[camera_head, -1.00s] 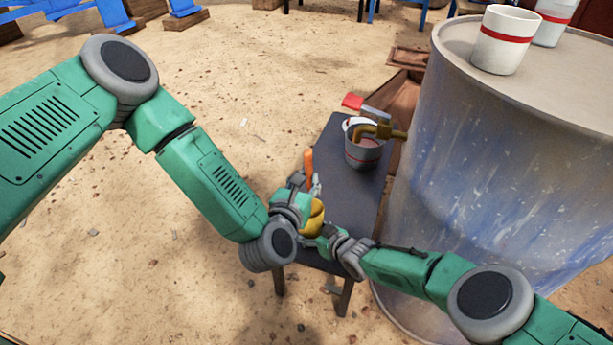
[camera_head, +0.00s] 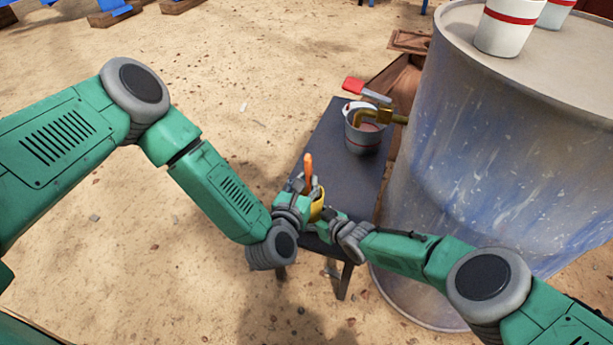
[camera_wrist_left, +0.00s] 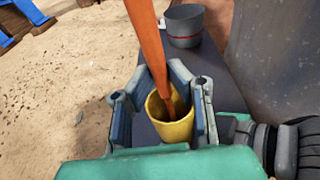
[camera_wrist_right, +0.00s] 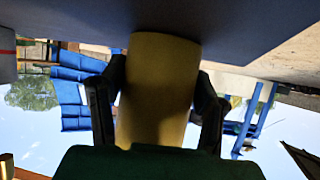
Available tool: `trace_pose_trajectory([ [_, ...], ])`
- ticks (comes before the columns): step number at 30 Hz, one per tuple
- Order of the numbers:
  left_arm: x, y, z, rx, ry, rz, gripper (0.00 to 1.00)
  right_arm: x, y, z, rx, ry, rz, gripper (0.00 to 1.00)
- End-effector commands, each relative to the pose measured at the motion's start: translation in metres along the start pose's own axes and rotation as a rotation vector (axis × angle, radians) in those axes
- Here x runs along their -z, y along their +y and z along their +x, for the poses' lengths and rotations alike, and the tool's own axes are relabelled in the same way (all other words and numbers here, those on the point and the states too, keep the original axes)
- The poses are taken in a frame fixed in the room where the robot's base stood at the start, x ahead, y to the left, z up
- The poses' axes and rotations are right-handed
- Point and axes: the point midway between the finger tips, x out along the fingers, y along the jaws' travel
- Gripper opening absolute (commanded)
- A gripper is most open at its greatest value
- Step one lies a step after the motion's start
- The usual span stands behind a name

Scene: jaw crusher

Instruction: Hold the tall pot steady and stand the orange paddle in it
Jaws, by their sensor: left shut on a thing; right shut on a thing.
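The yellow tall pot (camera_head: 318,206) is upright at the near end of the dark table. My right gripper (camera_head: 324,220) is shut around its side; the right wrist view shows the pot (camera_wrist_right: 158,90) between both fingers. My left gripper (camera_head: 306,187) is above the pot, shut on the orange paddle (camera_head: 308,168). In the left wrist view the paddle (camera_wrist_left: 151,50) slants slightly, and its lower end is inside the mouth of the pot (camera_wrist_left: 172,128). Whether the paddle touches the pot's bottom is hidden.
A big metal drum (camera_head: 480,170) with white cups (camera_head: 504,28) on top stands close at the right.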

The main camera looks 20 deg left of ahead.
Motion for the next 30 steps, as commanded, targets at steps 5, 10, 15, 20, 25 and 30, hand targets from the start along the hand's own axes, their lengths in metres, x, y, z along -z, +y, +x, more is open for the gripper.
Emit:
trace_pose_trajectory([
  [5,0.011,0.000,0.002,0.000,0.000,0.000,0.00,0.000,0.000,0.000,0.000,0.000,0.000,0.41],
  [10,0.020,0.000,0.004,0.001,0.000,0.000,0.00,0.000,0.000,0.000,0.000,0.001,0.000,0.41],
  [15,0.024,0.000,0.004,0.001,0.000,0.000,0.00,0.000,0.000,0.000,0.000,0.001,0.000,0.41],
  [20,0.024,0.000,0.004,0.001,0.000,0.000,0.00,0.000,0.000,0.000,0.000,0.001,0.000,0.41],
  [25,0.023,0.000,0.004,0.001,0.000,0.000,0.38,0.000,0.000,0.000,0.000,0.001,0.000,0.41],
  [30,0.023,0.000,0.004,0.001,0.000,0.000,0.38,0.000,0.000,0.000,0.000,0.001,0.000,0.41],
])
